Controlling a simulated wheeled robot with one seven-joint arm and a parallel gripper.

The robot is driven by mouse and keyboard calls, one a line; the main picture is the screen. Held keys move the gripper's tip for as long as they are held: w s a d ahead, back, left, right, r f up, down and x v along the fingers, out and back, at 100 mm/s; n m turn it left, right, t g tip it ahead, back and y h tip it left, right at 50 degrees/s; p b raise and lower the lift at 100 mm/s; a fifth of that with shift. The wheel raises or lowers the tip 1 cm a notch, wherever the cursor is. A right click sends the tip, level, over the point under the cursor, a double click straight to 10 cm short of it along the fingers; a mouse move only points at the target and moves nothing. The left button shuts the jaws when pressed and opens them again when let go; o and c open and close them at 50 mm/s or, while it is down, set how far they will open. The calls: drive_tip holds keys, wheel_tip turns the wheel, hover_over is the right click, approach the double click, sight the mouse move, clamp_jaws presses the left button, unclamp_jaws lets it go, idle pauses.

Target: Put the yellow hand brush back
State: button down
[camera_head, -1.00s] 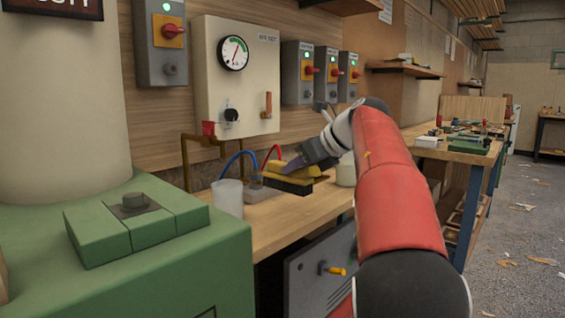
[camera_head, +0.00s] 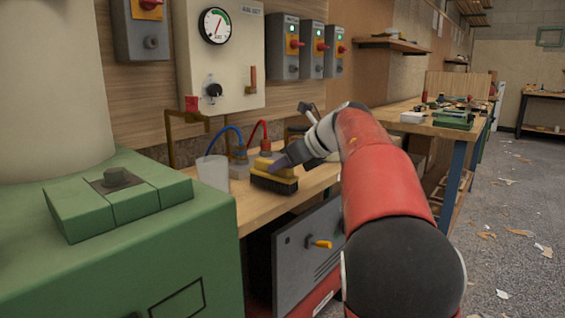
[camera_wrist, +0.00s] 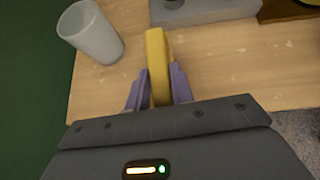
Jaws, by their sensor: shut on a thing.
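The yellow hand brush (camera_head: 272,178) has a yellow body with a dark bristle block below it. It is over the front part of the wooden bench (camera_head: 247,212), bristles facing down. I cannot tell whether the bristles touch the bench top. My gripper (camera_head: 281,162) reaches it from the right and is shut on its yellow part. In the wrist view, the purple-grey fingers of my gripper (camera_wrist: 158,88) clasp both sides of the yellow brush (camera_wrist: 156,52); its bristles are hidden there.
A translucent cup (camera_head: 212,173) stands left of the brush, and a grey block (camera_head: 239,170) with blue and red hoses lies behind it. A green machine (camera_head: 120,240) fills the lower left. A grey panel with a yellow handle (camera_head: 319,243) is below the bench front.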

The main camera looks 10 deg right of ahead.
drive_tip(key=shift+f+b, duration=0.4)
drive_tip(key=shift+f, duration=0.15)
drive_tip(key=c, duration=1.1)
unclamp_jaws()
drive_tip(key=v, duration=0.8)
